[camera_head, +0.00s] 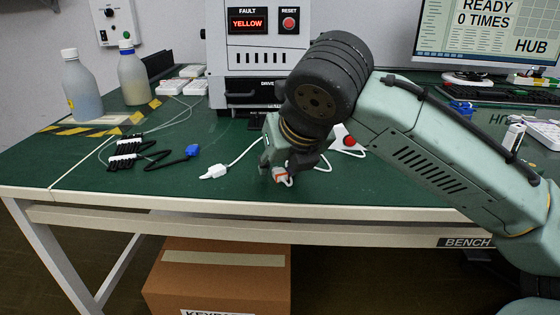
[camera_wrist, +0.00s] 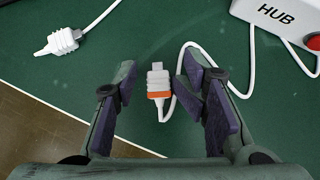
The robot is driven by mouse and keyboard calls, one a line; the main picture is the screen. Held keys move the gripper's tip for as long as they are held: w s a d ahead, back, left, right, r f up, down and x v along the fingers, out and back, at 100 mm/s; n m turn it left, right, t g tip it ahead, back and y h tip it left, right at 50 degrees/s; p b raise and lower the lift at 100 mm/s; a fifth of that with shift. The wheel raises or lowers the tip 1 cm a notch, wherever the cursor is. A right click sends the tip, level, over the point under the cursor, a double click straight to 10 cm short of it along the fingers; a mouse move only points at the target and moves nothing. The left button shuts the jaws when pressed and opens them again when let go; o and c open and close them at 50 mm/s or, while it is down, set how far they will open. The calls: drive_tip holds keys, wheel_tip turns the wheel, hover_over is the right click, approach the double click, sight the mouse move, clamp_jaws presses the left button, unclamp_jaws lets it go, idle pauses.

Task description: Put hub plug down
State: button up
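The hub plug (camera_wrist: 158,84), white with an orange band, lies on the green bench top between my fingers. A white cable runs from it towards the white box marked HUB (camera_wrist: 272,14). My gripper (camera_wrist: 160,78) is open, with a gap on each side of the plug. In the head view my gripper (camera_head: 281,168) is low over the bench near its front edge, and the plug (camera_head: 281,179) shows just below it. The hub (camera_head: 345,140) with its red button is partly hidden behind my wrist.
Another white plug (camera_wrist: 60,42) lies to the left on its own cable, also in the head view (camera_head: 213,172). A blue connector (camera_head: 193,150) and black cables (camera_head: 135,152) lie further left. A test machine (camera_head: 262,50) stands behind. Bottles (camera_head: 82,88) stand back left.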

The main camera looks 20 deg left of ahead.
drive_tip(key=p+v, duration=0.2)
drive_tip(key=v, duration=1)
drive_tip(key=shift+r+p, duration=0.4)
drive_tip(key=shift+s, duration=0.15)
